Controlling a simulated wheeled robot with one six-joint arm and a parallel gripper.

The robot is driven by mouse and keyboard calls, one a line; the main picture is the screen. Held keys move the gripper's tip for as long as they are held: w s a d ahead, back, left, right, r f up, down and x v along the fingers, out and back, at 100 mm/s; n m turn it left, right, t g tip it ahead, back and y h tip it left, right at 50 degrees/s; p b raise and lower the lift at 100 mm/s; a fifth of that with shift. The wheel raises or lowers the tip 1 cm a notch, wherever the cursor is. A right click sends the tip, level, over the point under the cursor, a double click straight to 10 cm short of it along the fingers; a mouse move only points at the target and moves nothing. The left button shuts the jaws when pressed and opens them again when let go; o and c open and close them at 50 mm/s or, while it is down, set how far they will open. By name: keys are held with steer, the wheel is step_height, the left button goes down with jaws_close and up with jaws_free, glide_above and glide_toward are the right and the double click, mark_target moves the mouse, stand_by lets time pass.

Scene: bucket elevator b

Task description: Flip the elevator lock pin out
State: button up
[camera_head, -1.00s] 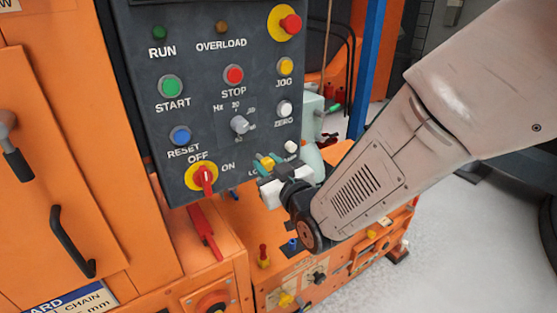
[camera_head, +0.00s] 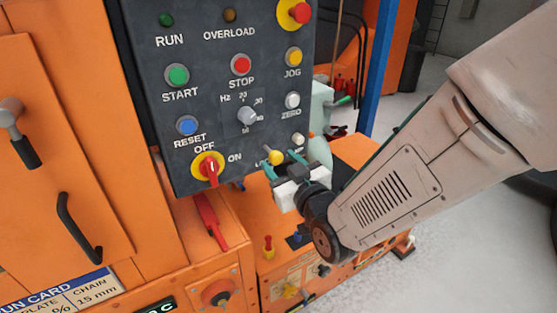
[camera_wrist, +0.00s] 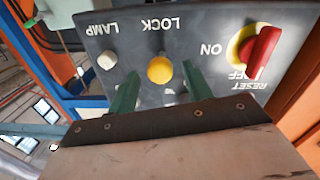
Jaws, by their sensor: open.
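The lock pin is a yellow round knob (camera_wrist: 160,70) under the LOCK label on the dark control panel (camera_wrist: 215,78) in the wrist view, where the lettering is upside down. It also shows in the head view as a small yellow knob (camera_head: 276,157) at the panel's lower right. My gripper (camera_wrist: 159,74) is open, with one green finger on each side of the knob in the picture. I cannot tell whether the fingers touch it or how deep they reach. In the head view my gripper (camera_head: 287,168) is just below and right of the knob, partly covering its label.
A red rotary switch (camera_head: 211,169) on a yellow plate is left of the lock knob. A white LAMP button (camera_wrist: 107,60) is close to one finger. A blue post (camera_head: 380,70) stands behind.

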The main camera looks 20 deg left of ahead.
steer(key=v, duration=0.6)
step_height(320, 180, down, 7)
steer(key=s+d+g+h, duration=0.1)
steer(key=g+h, duration=0.2)
steer(key=s+d+f+m+g+h, duration=0.1)
steer(key=d+f+m+g+h, duration=0.15)
steer(key=d+h, duration=0.45)
steer(key=s+d+r+m+g+h, duration=0.1)
steer(key=s+d+r+m, duration=0.2)
steer(key=d, duration=0.8)
steer(key=s+d+r+m+g+h, duration=0.1)
steer(key=s+d+r, duration=0.5)
steer(key=d, duration=0.6)
steer(key=s+d+r+m+g+h, duration=0.1)
steer(key=s+d+r+m, duration=0.4)
steer(key=d, duration=0.6)
steer(key=shift+d+r+g+h, duration=0.2)
steer(key=shift+r+g+h, duration=0.2)
steer(key=shift+r+g, duration=0.4)
